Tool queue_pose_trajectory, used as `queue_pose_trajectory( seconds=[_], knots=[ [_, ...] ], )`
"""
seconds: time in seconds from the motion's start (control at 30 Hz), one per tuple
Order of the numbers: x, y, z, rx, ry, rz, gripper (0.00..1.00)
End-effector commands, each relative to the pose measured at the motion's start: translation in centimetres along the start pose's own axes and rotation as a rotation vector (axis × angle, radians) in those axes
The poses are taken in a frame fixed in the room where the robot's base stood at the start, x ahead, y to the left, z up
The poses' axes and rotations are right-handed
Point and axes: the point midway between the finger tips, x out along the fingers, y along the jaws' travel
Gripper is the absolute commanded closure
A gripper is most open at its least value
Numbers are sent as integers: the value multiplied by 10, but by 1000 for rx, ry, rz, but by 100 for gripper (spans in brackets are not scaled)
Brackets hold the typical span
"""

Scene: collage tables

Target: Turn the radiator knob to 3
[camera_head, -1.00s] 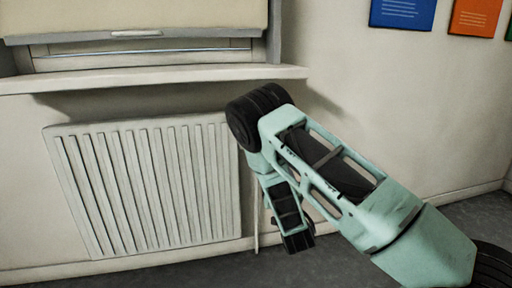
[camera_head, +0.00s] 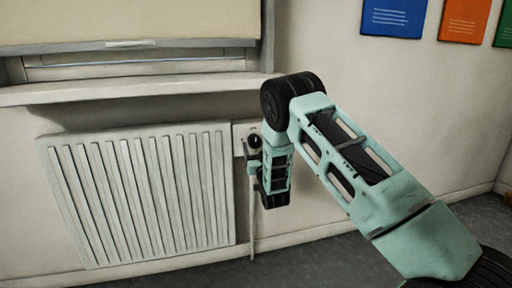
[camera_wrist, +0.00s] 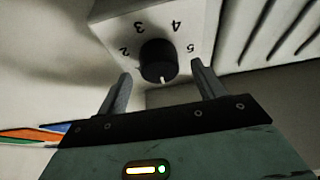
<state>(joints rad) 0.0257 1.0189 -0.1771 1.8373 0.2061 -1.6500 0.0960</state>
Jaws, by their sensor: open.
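The radiator knob (camera_wrist: 157,58) is a round black dial on a pale plate (camera_wrist: 192,20), seen upside down in the wrist view. Numbers 2, 3, 4 and 5 show around it. Its white pointer mark faces down in that picture, away from the 3 (camera_wrist: 138,29). In the head view the knob (camera_head: 254,141) sits on the wall plate right of the radiator, partly hidden by my arm. My gripper (camera_wrist: 161,69) is open. Its fingers appear on either side of the knob, with visible gaps. I cannot tell how far in depth they are from it.
The white radiator (camera_head: 140,195) stands left of the knob, below the windowsill (camera_head: 130,90). A thin pipe (camera_head: 252,225) runs down below the knob. The wall to the right of my arm is clear apart from coloured posters (camera_head: 394,17) high up.

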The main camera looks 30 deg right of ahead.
Motion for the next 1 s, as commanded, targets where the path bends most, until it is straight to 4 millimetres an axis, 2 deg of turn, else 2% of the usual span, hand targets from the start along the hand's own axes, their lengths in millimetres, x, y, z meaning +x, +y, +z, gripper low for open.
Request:
queue_pose_trajectory(
  seconds=[0.2, 0.5, 0.53, 0.63, 0.7, 1.0],
  knots=[
    [18, 0, 1, -1, 0, 0, 31],
    [21, 0, 0, 0, -1, 0, 31],
    [21, 0, 0, 0, -1, 0, 34],
    [21, 0, 0, 0, -1, 0, 62],
    [20, 0, 0, 0, -1, 0, 76],
    [20, 0, 1, 23, -1, 10, 76]
  ],
)
